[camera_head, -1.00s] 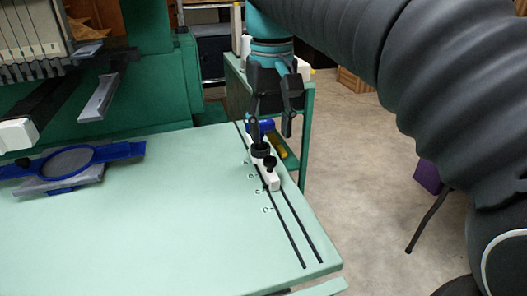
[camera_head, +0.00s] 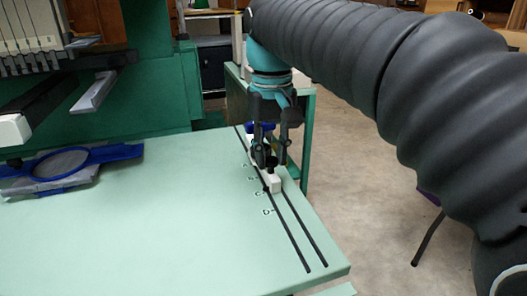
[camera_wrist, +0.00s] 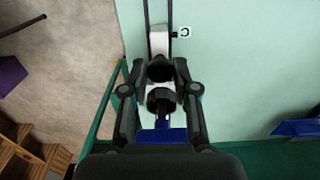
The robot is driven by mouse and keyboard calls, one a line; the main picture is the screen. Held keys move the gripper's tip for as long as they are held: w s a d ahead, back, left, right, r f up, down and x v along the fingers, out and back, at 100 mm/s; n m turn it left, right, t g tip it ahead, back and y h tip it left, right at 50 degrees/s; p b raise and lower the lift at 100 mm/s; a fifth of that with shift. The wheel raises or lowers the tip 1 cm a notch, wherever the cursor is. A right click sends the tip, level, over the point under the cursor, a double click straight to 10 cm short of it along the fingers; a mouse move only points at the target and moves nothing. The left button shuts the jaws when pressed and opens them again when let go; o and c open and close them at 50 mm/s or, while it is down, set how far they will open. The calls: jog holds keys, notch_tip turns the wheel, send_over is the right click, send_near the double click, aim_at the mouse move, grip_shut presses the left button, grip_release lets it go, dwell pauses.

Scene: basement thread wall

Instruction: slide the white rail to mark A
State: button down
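The white rail (camera_head: 276,184) lies along two dark slots at the table's right side, its near end beside letter C. It carries black knobs; one (camera_head: 272,162) shows between my fingers. My gripper (camera_head: 273,155) is low over the rail with a finger on each side. In the wrist view the white rail (camera_wrist: 159,40) extends past my gripper (camera_wrist: 161,70), whose fingertips flank a black knob. I cannot tell whether they press on it. A blue part shows at the rail's far end. Mark A and the rail's far part are mostly hidden or too small to read.
The green tabletop (camera_head: 140,230) is clear in the middle. A blue hoop (camera_head: 72,163) lies at the left, below the machine's white-ended arm. Letter D (camera_head: 266,211) marks the near end of the scale. A green-framed shelf stands behind the table; open floor is at right.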

jog(key=shift+w+a+r+p, duration=0.1)
jog(key=shift+w+a+p, duration=0.2)
jog(key=shift+w+p, duration=0.75)
jog(key=shift+w+a+f+p, duration=0.1)
jog(key=shift+w+a+p, duration=0.4)
jog(key=shift+w, duration=0.85)
jog(key=shift+w+a+r+p, duration=0.1)
jog(key=shift+w+a+p, duration=0.05)
jog(key=shift+w+p, duration=0.95)
jog(key=shift+w+a, duration=0.2)
jog(key=shift+w, duration=0.5)
jog(key=shift+w+a, duration=0.15)
jog(key=shift+w, duration=0.5)
jog(key=c, duration=1)
grip_release()
jog(key=shift+o, duration=0.2)
notch_tip(320, 180, up, 6)
jog(key=shift+f, duration=0.1)
